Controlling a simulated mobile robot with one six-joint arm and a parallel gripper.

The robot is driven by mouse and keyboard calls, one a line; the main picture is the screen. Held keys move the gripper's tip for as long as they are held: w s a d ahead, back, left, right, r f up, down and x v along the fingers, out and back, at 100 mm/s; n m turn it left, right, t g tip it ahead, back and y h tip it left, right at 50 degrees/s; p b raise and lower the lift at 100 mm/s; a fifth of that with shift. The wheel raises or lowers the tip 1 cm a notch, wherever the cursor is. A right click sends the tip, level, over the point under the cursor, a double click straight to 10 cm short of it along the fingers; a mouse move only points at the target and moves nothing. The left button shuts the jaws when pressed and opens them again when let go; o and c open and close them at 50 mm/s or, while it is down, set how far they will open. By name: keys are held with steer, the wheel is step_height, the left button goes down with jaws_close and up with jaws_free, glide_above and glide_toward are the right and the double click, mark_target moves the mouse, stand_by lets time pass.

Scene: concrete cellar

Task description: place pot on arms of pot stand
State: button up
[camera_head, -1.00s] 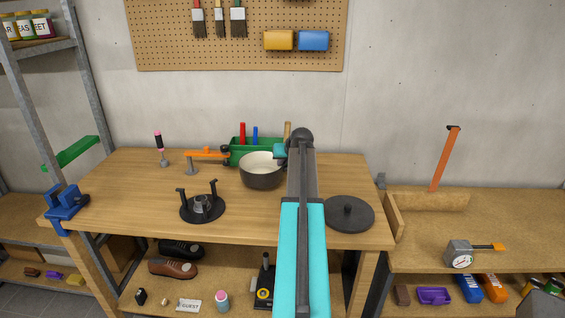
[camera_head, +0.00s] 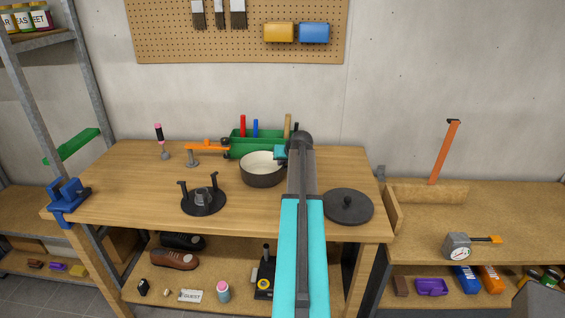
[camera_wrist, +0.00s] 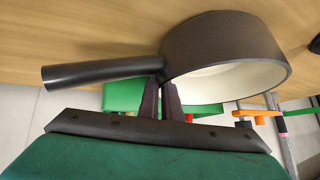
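The dark pot (camera_head: 262,178) with a cream inside stands upright left of my arm in the head view. Its round wall (camera_wrist: 215,45) and straight black handle (camera_wrist: 100,73) fill the top of the wrist view. My gripper (camera_wrist: 161,85) has its two narrow fingers close together where the handle meets the pot, and seems shut on it there; the exact contact is hidden. In the head view my arm hides the handle. The black pot stand (camera_head: 204,202), a round base with upright arms and a grey centre piece, is empty, left of and nearer than the pot.
A black lid (camera_head: 348,206) lies right of my arm. An orange clamp (camera_head: 206,147), a pink-tipped tool (camera_head: 160,140) and a green tool tray (camera_head: 240,146) are behind. A blue vise (camera_head: 68,196) is at the left edge. Bare tabletop lies around the stand.

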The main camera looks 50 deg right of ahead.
steer(key=o, duration=0.4)
steer(key=shift+r, duration=0.15)
steer(key=b+v, duration=0.2)
steer(key=v, duration=1)
steer(key=shift+o, duration=0.3)
